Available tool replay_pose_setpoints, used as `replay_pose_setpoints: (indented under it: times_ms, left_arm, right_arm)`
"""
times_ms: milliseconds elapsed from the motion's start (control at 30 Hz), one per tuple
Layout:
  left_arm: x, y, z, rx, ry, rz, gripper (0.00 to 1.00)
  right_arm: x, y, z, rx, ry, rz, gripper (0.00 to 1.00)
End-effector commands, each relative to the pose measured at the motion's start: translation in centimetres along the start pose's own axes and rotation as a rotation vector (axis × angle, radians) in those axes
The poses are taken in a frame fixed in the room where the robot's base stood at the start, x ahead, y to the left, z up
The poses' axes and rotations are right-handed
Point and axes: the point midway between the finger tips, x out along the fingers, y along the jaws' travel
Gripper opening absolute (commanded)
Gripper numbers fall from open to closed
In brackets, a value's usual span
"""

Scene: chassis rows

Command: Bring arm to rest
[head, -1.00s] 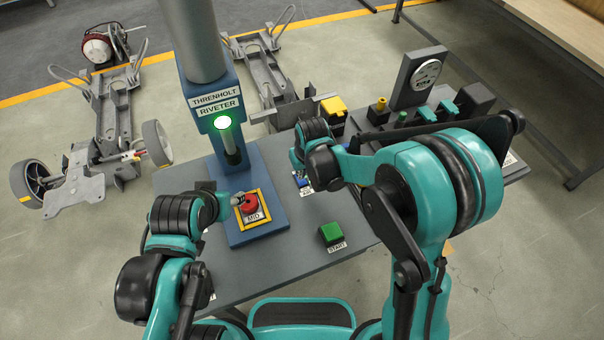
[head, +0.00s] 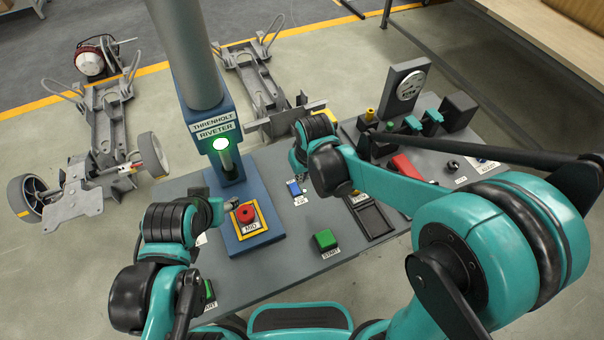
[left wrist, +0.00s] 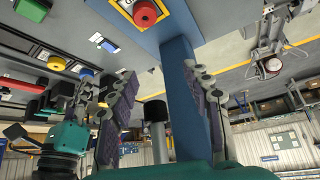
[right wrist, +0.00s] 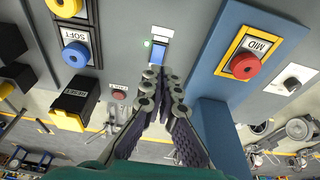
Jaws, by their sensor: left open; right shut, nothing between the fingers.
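My right arm (head: 500,230) reaches in from the lower right over the grey bench. Its gripper (head: 298,172) is mostly hidden behind its own wrist, near a small blue switch (head: 295,188). In the right wrist view the gripper (right wrist: 162,76) is shut and empty, its tips pointing at the blue switch (right wrist: 158,50); contact cannot be told. My left arm (head: 155,260) is bent at the lower left. Its gripper (head: 232,203) is close beside the red MID button (head: 245,214). In the left wrist view the gripper (left wrist: 160,85) is open, with no object held.
The blue Threnholt riveter (head: 222,160) stands between the arms, its lamp green. A green START button (head: 325,240), a red lever (head: 403,167) and a gauge stand (head: 405,90) are on the bench. Chassis frames (head: 100,150) lie on the floor behind. A table (head: 550,30) is far right.

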Motion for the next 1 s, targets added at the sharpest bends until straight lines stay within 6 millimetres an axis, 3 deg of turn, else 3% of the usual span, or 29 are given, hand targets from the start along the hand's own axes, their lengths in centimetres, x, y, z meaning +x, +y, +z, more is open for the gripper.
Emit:
replay_pose_setpoints:
  times_ms: [300,467,700,1000]
  left_arm:
    - [0.0,0.0,0.0,0.0,0.0,0.0,0.49]
    - [0.2,0.0,0.1,0.0,0.0,0.0,0.49]
    - [0.8,0.0,0.5,0.0,0.0,0.0,0.49]
    - [1.4,0.0,1.0,0.0,0.0,0.0,0.49]
  right_arm:
    - [-0.2,0.1,0.1,0.003,0.003,0.001,0.0]
    - [-2.1,1.6,1.2,0.04,0.037,0.013,0.0]
    - [-7.1,5.3,5.5,0.15,0.149,0.054,0.0]
    - [-10.5,8.5,12.0,0.284,0.292,0.119,0.0]
